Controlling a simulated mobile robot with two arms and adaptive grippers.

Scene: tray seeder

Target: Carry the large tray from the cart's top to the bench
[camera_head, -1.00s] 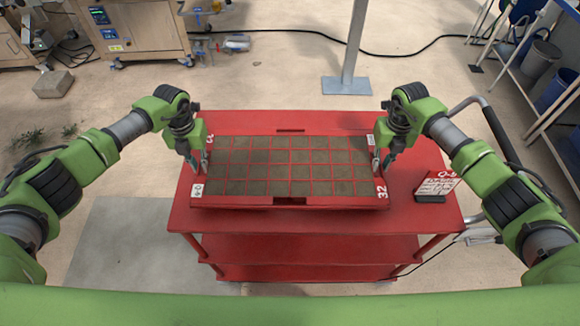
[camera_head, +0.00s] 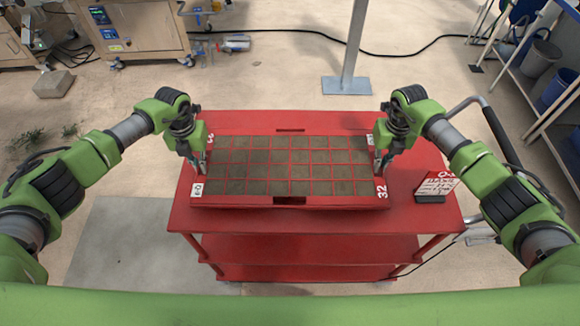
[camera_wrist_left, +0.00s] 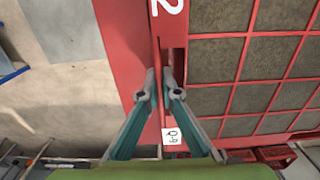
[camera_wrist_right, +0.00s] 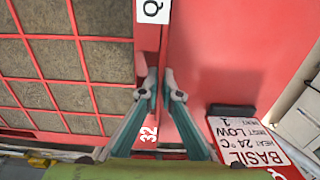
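The large tray (camera_head: 290,201) is red, with a grid of dark soil-filled cells, and lies on the red cart's top (camera_head: 330,222). My left gripper (camera_head: 201,168) is at the tray's left end. In the left wrist view its fingertips (camera_wrist_left: 160,78) are close together on either side of the thin red rim. My right gripper (camera_head: 378,168) is at the right end. In the right wrist view its fingertips (camera_wrist_right: 161,82) likewise straddle the rim, nearly together. Both appear shut on the tray. No gap shows between tray and cart top. The bench cannot be made out for certain.
A small sign card (camera_head: 435,185) stands on the cart top right of the tray. The cart's handle (camera_head: 497,130) is at its right. A grey post (camera_head: 352,50) stands behind. A wooden cabinet (camera_head: 135,30) is at the back left, shelving with bins (camera_head: 541,58) at right.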

